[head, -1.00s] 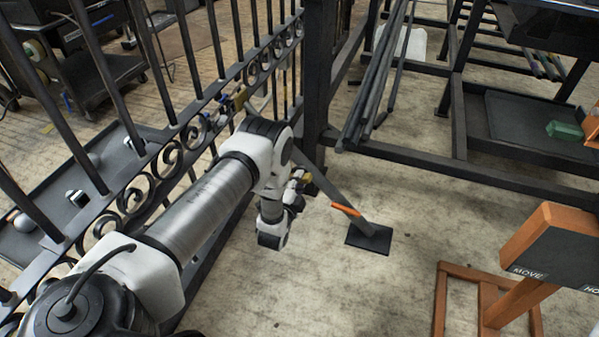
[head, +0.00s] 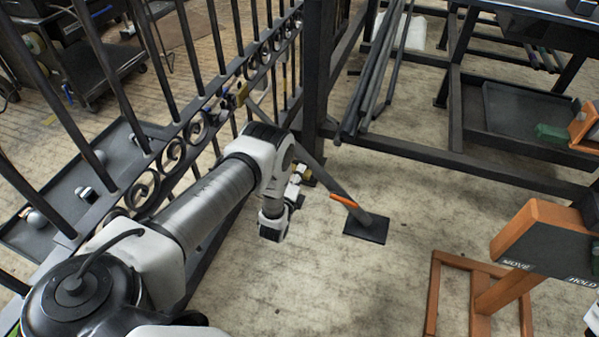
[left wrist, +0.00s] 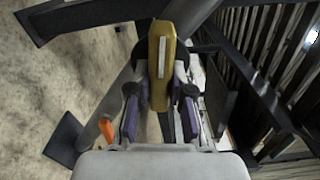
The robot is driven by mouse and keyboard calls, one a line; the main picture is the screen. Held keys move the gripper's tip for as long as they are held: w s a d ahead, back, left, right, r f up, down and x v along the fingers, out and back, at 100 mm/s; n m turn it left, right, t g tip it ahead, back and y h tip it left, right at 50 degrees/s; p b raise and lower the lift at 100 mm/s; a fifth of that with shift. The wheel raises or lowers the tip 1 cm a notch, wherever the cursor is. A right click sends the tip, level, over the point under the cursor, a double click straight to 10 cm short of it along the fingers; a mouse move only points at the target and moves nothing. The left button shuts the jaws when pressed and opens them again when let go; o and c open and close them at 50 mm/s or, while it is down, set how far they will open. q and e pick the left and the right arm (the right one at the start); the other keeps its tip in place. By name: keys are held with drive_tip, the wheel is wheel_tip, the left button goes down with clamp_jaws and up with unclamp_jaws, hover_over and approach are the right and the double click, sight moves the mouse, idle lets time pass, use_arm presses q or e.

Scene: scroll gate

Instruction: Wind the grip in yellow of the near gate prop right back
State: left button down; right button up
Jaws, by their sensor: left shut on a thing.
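The near gate prop (head: 313,168) is a grey bar slanting from the barred gate (head: 172,152) down to a dark square foot plate (head: 366,228). An orange part (head: 343,201) sits low on the bar. My left gripper (head: 297,183) is beside the prop's middle, partly hidden by my own wrist. In the left wrist view the yellow grip (left wrist: 161,62) stands between the purple-padded fingers of my left gripper (left wrist: 160,108), which is shut on it. The orange part (left wrist: 106,130) and foot plate (left wrist: 66,139) show at lower left there. My right gripper is out of view.
A dark post (head: 316,80) stands at the gate's end. A rack with long bars (head: 378,75) is behind the prop. An orange stand with a MOVE/HOLD sign (head: 540,245) is at right. A dark tray (head: 75,185) lies beyond the gate.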

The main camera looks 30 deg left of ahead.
use_arm(q)
drive_tip(key=c, duration=1)
unclamp_jaws()
drive_tip(key=shift+c, duration=0.2)
drive_tip(key=v, duration=1.2)
